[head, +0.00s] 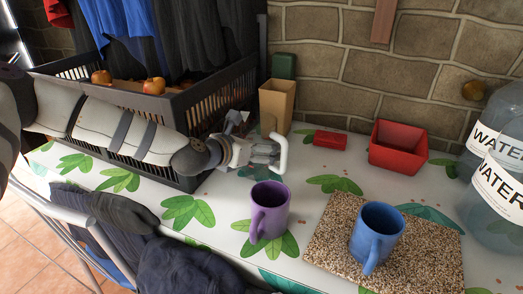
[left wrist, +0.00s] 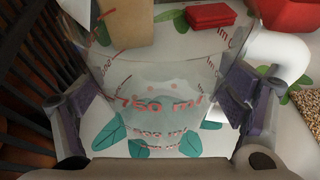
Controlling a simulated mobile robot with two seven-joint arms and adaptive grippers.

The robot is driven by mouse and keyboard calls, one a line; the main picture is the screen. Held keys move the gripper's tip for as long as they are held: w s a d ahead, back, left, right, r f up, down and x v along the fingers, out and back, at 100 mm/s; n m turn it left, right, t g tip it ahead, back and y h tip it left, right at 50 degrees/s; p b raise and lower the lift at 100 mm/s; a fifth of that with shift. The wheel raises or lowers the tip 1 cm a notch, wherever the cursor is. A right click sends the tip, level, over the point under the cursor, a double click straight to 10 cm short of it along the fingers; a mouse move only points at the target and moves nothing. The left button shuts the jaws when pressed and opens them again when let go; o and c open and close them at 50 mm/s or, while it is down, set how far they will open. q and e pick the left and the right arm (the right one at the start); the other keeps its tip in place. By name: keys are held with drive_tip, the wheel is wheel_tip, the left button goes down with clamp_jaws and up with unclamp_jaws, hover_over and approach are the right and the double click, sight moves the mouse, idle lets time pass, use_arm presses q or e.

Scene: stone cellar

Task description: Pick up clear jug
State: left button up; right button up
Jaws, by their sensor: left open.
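The clear jug (left wrist: 155,85) has red volume markings and a white handle. In the left wrist view it stands between the two spread fingers of my left gripper (left wrist: 162,100), with its handle (left wrist: 280,50) at the upper right. In the head view my left gripper (head: 264,155) is low over the table beside the crate and hides much of the jug. The jug's white handle (head: 282,150) shows just right of the fingers. The fingers are open, and I cannot tell whether they touch the jug. My right gripper is not in view.
A purple mug (head: 269,210) stands in front of the gripper. A blue mug (head: 376,236) stands on a speckled board (head: 325,243). A black crate (head: 192,118), tan container (head: 277,104), red box (head: 330,139), red bowl (head: 397,158) and water jugs (head: 500,190) surround the area.

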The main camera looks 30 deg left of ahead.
use_arm(q)
drive_tip(key=shift+r, duration=0.1)
drive_tip(key=c, duration=1)
